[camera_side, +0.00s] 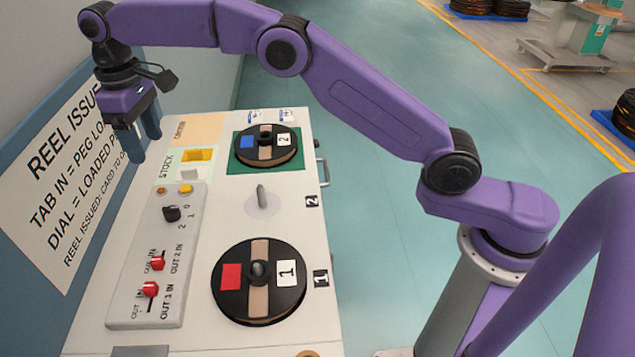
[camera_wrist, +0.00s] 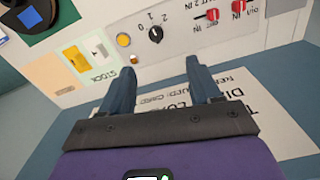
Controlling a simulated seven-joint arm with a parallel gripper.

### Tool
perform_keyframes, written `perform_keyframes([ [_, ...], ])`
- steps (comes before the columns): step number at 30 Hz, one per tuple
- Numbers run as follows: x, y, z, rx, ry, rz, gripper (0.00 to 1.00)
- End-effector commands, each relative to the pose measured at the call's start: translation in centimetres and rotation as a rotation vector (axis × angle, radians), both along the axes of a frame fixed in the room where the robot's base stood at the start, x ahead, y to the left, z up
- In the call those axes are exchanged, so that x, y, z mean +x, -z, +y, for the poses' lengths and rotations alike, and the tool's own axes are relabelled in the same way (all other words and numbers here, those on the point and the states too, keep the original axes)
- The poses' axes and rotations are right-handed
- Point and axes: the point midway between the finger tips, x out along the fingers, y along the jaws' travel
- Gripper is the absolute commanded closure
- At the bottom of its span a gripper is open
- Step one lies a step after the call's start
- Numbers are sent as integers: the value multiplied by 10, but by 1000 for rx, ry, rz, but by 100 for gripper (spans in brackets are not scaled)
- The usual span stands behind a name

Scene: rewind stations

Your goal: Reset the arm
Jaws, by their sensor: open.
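My gripper (camera_side: 144,146) hangs at the upper left in the side view, near the sign; its fingers are apart with nothing between them. It also shows in the wrist view (camera_wrist: 160,68), empty. A black reel (camera_side: 240,304) with a red patch and a "1" label sits at station 1 around a dark peg. A second black reel (camera_side: 265,158) with a blue patch and a "2" label lies on a green mat (camera_side: 237,168). The station 2 peg (camera_side: 262,196) stands bare. A grey panel (camera_side: 128,309) holds a black dial (camera_side: 172,213) and two red tabs (camera_side: 157,263); their exact settings are unclear.
The STOCK area has a yellow card (camera_side: 199,154) and a white slot (camera_wrist: 98,50). A yellow button (camera_side: 186,188) is on the panel. A printed sign (camera_side: 65,180) stands along the left. Open floor (camera_side: 400,60) lies right of the white bench (camera_side: 215,220).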

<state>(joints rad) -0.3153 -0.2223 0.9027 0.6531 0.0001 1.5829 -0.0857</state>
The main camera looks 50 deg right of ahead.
Motion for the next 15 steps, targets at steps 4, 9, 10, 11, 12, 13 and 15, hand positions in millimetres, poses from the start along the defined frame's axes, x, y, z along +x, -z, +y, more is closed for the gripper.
perform_keyframes([
  [4, -31, -14, -4, 2, -52, -3, 37],
  [9, -73, -24, -16, 6, -110, -7, 37],
  [10, -81, -25, -19, 6, -120, -7, 37],
  [11, -89, -26, -22, 7, -130, -9, 37],
  [12, -101, -27, -27, 7, -144, -9, 37],
  [13, -109, -28, -31, 7, -154, -9, 37],
  [15, -130, -29, -41, 9, -178, -10, 37],
])
